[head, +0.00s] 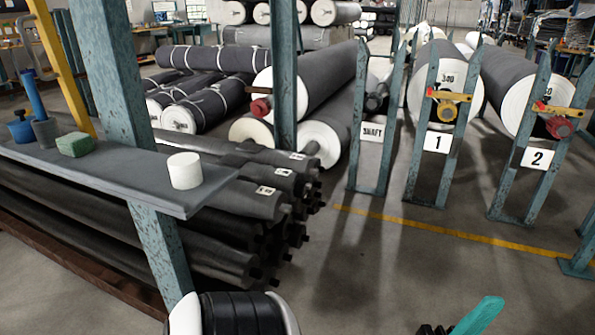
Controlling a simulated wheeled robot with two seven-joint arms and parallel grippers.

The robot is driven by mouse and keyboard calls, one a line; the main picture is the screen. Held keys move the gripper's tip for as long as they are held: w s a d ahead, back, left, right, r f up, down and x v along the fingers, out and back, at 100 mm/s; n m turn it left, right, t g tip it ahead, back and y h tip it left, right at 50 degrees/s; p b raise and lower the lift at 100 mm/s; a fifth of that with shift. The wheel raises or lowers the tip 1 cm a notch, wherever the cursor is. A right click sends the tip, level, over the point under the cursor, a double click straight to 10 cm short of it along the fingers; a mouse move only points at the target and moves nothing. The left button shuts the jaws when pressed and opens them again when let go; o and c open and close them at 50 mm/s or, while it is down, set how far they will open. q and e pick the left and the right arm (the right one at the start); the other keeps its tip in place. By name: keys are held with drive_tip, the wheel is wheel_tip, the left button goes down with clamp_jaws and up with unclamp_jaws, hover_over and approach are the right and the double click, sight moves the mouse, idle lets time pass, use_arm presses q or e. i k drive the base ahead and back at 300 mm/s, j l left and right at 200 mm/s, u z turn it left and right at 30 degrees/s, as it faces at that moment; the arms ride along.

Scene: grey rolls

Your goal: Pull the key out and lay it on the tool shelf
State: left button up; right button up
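I cannot tell for certain which piece is the key. A yellow piece (449,97) sits at the top of stand 1, with a brass-coloured knob in front of it. Another yellow bar (558,109) crosses stand 2 beside a red knob (559,127). The tool shelf (100,168) is a grey board at the left, with bare room between its items. A teal piece (479,317) and a dark ridged tip show at the bottom edge; they may belong to my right gripper, but its opening is hidden. My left gripper is not in view.
A white cylinder (184,171), a green block (76,144) and blue tools (35,100) stand on the shelf. Dark shafts (215,215) are stacked below. Large grey rolls (320,90) lie behind. The floor in front is clear.

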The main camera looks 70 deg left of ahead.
sight(149, 171)
drive_tip(key=i+u, duration=0.2)
drive_tip(key=u, duration=0.25)
drive_tip(key=i+u, duration=0.2)
drive_tip(key=u, duration=0.3)
drive_tip(key=i+l+u, duration=0.1)
drive_tip(key=u, duration=0.35)
drive_tip(key=i+l+u, duration=0.1)
drive_tip(key=i+u, duration=0.3)
drive_tip(key=i+l+u, duration=0.15)
drive_tip(key=u, duration=0.25)
drive_tip(key=i+l+u, duration=0.55)
drive_tip(key=u, duration=0.25)
drive_tip(key=i+l+u, duration=0.15)
drive_tip(key=l+u, duration=0.25)
drive_tip(key=l, duration=0.1)
